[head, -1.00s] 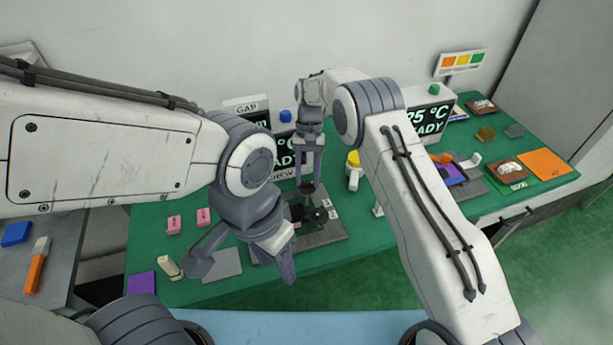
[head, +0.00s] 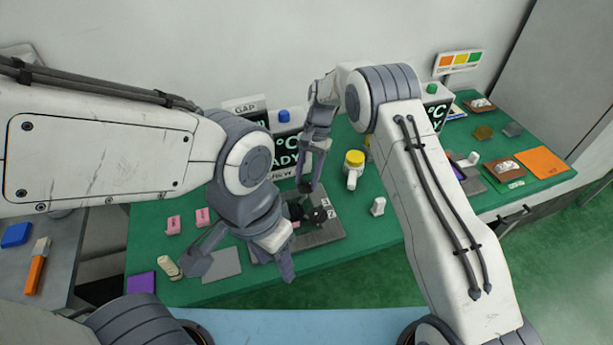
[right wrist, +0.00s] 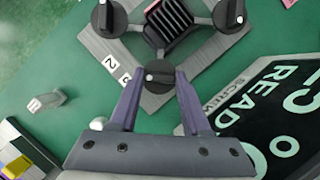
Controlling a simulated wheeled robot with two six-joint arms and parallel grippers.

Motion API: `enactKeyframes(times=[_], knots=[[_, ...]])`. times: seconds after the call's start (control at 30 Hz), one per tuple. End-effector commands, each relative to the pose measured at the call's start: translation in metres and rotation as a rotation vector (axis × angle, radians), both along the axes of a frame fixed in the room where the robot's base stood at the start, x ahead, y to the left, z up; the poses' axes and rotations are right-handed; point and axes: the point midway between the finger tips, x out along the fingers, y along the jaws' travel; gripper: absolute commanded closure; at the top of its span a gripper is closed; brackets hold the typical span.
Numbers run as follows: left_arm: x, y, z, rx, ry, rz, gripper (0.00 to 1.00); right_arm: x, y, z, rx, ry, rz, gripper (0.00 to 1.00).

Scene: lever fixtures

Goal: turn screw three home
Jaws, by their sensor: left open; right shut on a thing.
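A grey fixture plate (head: 322,236) lies on the green bench, with black knob-like screws and a dark ribbed block on it. In the right wrist view the plate (right wrist: 188,66) carries a left screw (right wrist: 108,17), a right screw (right wrist: 229,14) and a near screw (right wrist: 158,74). My right gripper (right wrist: 159,76) is shut on the near screw. In the head view my right gripper (head: 305,187) points down at the plate's back. My left gripper (head: 243,268) is open and empty in front.
A black display reading READY (right wrist: 275,115) stands close beside my right gripper. Pink blocks (head: 174,224) and a grey square (head: 221,265) lie to the left.

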Motion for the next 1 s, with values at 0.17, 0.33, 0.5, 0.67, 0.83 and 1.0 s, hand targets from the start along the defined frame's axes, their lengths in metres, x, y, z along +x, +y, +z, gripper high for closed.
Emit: enactKeyframes(times=[0.17, 0.33, 0.5, 0.67, 0.83, 1.0], knots=[[0.000, 0.000, 0.000, 0.000, 0.000, 0.000, 0.50, -0.001, 0.000, 0.000, 0.000, 0.005, -0.002, 1.00], [0.000, 0.000, 0.000, 0.000, 0.000, 0.000, 0.50, -0.001, 0.000, 0.000, 0.000, 0.003, -0.001, 0.22], [0.000, 0.000, 0.000, 0.000, 0.000, 0.000, 0.50, -0.001, 0.000, 0.000, 0.000, 0.002, -0.001, 0.22], [0.000, 0.000, -0.001, 0.000, 0.000, 0.000, 0.50, 0.001, 0.000, 0.002, 0.000, 0.000, 0.000, 0.22], [0.000, 0.000, -0.008, 0.000, 0.000, 0.000, 0.50, 0.009, -0.004, 0.020, 0.001, -0.004, 0.000, 0.22], [0.000, 0.000, -0.014, 0.000, 0.000, 0.000, 0.50, 0.021, -0.010, 0.053, 0.001, -0.004, -0.001, 0.22]])
